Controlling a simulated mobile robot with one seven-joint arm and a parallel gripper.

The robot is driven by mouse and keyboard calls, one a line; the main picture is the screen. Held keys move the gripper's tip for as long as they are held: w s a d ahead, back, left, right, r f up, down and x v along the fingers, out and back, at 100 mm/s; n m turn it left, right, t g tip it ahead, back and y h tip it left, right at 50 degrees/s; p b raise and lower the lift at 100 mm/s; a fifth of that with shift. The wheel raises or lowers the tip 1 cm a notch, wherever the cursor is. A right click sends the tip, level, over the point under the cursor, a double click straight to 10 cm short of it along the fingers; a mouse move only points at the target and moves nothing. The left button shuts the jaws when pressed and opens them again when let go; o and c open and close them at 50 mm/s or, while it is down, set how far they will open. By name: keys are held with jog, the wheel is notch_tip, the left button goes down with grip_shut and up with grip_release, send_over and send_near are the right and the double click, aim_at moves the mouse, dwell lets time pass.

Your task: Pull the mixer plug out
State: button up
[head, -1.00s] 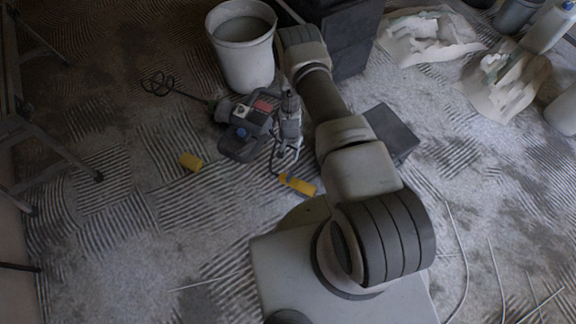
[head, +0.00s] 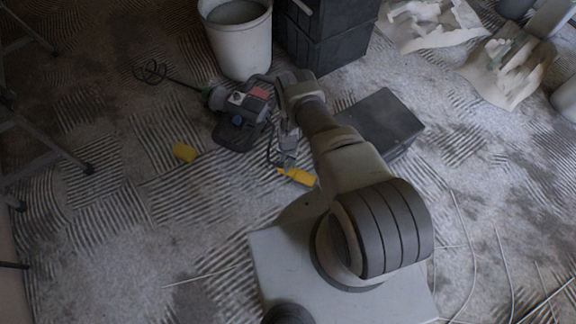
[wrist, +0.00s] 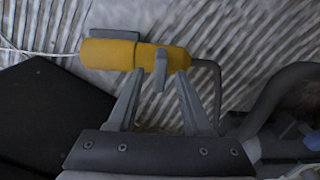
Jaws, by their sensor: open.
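The yellow plug connection (head: 300,177) lies on the floor in front of my gripper. In the wrist view a yellow plug (wrist: 172,60), with a dark cable on its right, meets a yellow socket (wrist: 105,54) with a pale cable on its left. They look joined. My gripper (wrist: 160,75) is open, its fingertips at the plug's near edge; I cannot tell whether they straddle or touch it. A grey tab shows between the fingers. In the head view my gripper (head: 288,160) is just above the connection. The mixer (head: 240,115) lies to the left, partly hidden by my arm.
A dark box (head: 385,122) stands right of my arm. A bucket (head: 240,45) and dark crates (head: 330,35) are behind. Another yellow piece (head: 184,152) lies left. Paper sacks (head: 505,70) lie at the back right.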

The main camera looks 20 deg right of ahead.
jog(key=shift+f, duration=1)
grip_shut()
dwell(0.8)
